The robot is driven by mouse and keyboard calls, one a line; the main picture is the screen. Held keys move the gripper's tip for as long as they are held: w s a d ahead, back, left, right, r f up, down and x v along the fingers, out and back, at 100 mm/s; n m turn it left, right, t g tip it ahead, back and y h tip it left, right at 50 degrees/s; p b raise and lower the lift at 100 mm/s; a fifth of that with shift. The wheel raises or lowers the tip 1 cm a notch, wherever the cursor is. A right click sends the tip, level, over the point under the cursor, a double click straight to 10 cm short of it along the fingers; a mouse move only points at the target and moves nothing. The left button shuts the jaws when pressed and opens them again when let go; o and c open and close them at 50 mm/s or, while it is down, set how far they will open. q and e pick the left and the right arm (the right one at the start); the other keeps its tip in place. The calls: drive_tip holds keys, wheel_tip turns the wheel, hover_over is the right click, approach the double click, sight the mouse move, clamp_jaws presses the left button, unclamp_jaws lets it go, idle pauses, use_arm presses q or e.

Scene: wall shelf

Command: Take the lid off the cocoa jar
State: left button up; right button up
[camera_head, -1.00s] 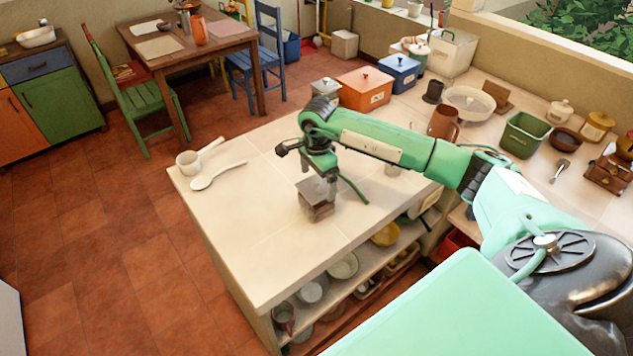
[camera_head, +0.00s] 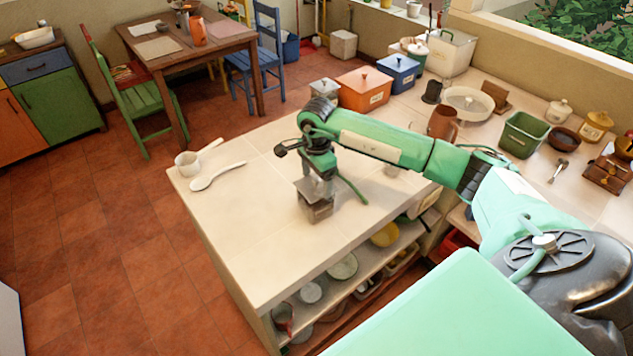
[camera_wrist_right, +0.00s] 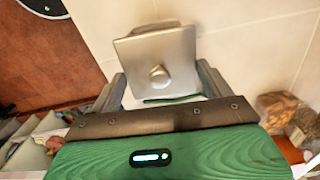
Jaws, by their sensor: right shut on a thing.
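A small square brownish jar (camera_head: 316,209) stands on the pale island counter under my right gripper. Its label is too small to read. A grey square lid (camera_head: 308,188) is at its top. I cannot tell whether the lid still touches the jar. My left gripper is not in view.
A grey canister (camera_head: 325,88), an orange box (camera_head: 365,90) and a blue box (camera_head: 398,74) stand behind my arm. The counter (camera_head: 250,235) around the jar is clear.

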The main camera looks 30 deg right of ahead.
sight(317, 178)
wheel_tip(317, 178, up, 19)
drive_tip(key=b, duration=0.5)
